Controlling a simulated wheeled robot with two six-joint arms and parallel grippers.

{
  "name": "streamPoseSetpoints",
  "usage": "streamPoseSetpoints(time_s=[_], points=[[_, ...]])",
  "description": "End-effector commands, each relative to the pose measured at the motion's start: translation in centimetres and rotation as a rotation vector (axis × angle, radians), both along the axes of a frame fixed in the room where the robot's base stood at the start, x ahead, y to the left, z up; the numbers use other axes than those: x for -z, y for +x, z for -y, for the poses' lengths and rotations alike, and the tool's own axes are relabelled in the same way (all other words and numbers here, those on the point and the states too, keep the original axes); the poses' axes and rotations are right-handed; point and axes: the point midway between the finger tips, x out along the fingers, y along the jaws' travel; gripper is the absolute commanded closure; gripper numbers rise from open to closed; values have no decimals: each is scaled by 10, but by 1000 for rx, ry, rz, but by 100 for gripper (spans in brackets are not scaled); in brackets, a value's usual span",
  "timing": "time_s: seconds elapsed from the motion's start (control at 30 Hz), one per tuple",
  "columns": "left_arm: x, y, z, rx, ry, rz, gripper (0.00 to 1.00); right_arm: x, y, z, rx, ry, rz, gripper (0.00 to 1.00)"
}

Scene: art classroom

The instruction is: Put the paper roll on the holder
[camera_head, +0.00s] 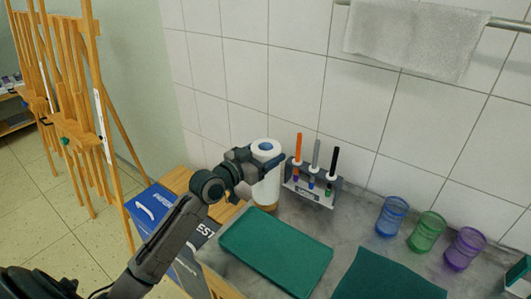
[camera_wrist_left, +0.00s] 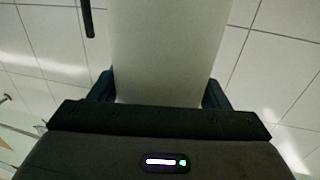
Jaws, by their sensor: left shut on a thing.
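The white paper roll (camera_head: 267,158) is upright near the tiled wall, with a blue piece in its top centre. My left gripper (camera_head: 254,163) comes in from the left and is shut around the side of the roll. The left wrist view shows the white roll (camera_wrist_left: 168,50) between its two dark fingers (camera_wrist_left: 160,92). A round wooden base (camera_head: 266,207) shows just under the roll, probably the holder. Whether the roll rests fully on it I cannot tell. My right gripper is not in view.
A pen rack (camera_head: 314,190) with several markers stands close right of the roll. A green tray (camera_head: 275,250) lies in front, with a dark green cloth (camera_head: 385,278) beside it. Blue (camera_head: 391,217), green (camera_head: 427,232) and purple (camera_head: 464,250) cups stand at right. A towel (camera_head: 415,38) hangs above.

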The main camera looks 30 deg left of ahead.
Motion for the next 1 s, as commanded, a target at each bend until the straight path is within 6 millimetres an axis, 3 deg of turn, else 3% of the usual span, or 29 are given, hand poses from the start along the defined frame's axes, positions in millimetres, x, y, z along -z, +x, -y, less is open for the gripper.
streamPoseSetpoints(time_s=[0.5,0.87,0.9,1.0], points=[[19,0,0,0,0,1,68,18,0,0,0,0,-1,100],[19,0,0,0,0,1,68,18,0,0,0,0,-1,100],[19,0,0,0,0,1,26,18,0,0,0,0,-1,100],[19,0,0,0,0,1,6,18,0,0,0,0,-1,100]])
